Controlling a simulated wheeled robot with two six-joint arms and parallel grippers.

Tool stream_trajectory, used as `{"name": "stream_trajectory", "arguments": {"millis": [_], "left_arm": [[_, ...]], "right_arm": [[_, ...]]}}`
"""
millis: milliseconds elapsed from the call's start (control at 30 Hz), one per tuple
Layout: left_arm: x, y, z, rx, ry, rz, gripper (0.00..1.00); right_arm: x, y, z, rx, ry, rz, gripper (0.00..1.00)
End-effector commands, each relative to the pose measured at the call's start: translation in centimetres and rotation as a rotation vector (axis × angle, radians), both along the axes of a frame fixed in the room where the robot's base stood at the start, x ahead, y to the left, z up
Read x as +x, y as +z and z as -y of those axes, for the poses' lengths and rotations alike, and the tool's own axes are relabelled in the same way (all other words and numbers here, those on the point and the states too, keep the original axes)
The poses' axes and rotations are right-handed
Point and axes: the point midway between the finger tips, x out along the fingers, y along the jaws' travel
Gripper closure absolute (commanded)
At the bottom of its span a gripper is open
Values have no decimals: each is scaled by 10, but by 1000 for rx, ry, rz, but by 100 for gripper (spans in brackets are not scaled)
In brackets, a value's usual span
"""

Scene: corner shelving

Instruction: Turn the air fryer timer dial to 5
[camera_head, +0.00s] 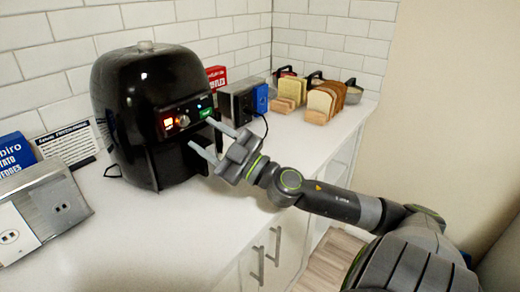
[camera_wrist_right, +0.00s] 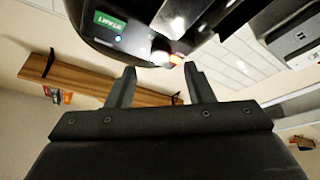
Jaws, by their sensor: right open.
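The black air fryer (camera_head: 140,90) stands upright on the white counter. Its front panel has an orange-lit spot (camera_head: 168,123), a small silver dial (camera_head: 184,121) and a green START button (camera_head: 206,112). My right gripper (camera_head: 203,136) is open and empty in front of the panel, its two fingers pointing at it. In the right wrist view a pale round knob (camera_wrist_right: 160,50), seemingly the dial, shows just beyond and between the open fingertips (camera_wrist_right: 160,70), apparently not touched. The dial's number marks are too small to read. My left gripper is not in view.
A grey-and-blue box (camera_head: 242,100) stands right of the fryer, with a red package (camera_head: 216,76) behind. Bread slices (camera_head: 322,102) stand in holders farther right. A silver appliance (camera_head: 40,210) is at the left. The front of the counter (camera_head: 170,235) is clear.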

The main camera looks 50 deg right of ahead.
Motion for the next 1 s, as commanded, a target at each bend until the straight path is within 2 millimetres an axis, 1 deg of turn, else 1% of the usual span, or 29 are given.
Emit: {"name": "stream_trajectory", "arguments": {"millis": [33,200,267,467,600,1000], "left_arm": [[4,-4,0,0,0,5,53],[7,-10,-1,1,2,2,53],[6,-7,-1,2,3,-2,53],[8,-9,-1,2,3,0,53],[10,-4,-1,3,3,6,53],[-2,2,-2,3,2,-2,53]], "right_arm": [[-4,-5,1,-6,0,-2,52],[-16,-9,2,-5,9,5,52],[-22,-11,5,-5,0,-3,52],[-39,-17,9,-6,6,0,52],[-52,-21,14,-4,1,-2,52],[-92,-37,24,0,6,-1,52]]}}
